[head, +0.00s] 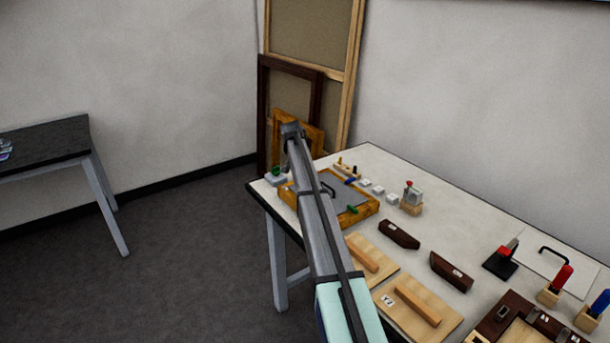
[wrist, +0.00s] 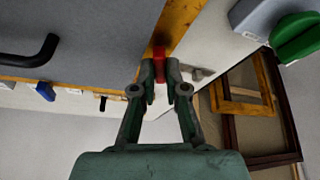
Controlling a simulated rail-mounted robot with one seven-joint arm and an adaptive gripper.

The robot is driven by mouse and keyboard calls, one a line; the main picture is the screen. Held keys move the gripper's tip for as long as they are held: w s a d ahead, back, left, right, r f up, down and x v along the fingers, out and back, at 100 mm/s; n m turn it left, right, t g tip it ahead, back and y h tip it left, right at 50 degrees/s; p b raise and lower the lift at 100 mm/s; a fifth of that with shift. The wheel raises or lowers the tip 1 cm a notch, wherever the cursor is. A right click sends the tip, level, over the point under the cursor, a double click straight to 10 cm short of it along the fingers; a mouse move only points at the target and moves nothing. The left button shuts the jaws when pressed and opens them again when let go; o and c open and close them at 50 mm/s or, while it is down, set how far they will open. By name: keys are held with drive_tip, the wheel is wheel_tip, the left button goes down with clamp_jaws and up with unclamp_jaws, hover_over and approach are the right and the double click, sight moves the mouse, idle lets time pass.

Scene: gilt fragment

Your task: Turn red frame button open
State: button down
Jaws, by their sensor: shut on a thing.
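The red frame button (wrist: 158,51) is on the gilt frame (wrist: 181,18) in the wrist view, between my fingertips. My gripper (wrist: 166,70) is shut on it, the fingers on either side. The button's exact angle is hard to tell. In the head view the gilt frame (head: 362,216) lies on the table around a grey panel (head: 349,187) with a black handle (head: 328,188). My arm covers part of the frame there, and the red button and my fingertips are hidden. A blue button (head: 350,181) and a green button (head: 352,209) sit on other sides of the frame.
A grey block with a green knob (wrist: 297,37) stands close to the frame's corner. Small white blocks (head: 378,190), a small stand with a red top (head: 411,201), dark brown blocks (head: 399,234) and wooden boards (head: 416,303) share the table (head: 450,220). Empty frames lean behind.

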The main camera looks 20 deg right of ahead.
drive_tip(key=shift+w+m+g+h+b, duration=0.15)
drive_tip(key=shift+m+g+b, duration=0.3)
drive_tip(key=shift+m, duration=0.7)
drive_tip(key=shift+m+g+h+b, duration=0.15)
drive_tip(key=shift+m+g+b, duration=0.25)
drive_tip(key=shift+m, duration=0.75)
drive_tip(key=c, duration=1.2)
unclamp_jaws()
drive_tip(key=w+v, duration=0.1)
drive_tip(key=v, duration=1.1)
drive_tip(key=shift+s, duration=0.5)
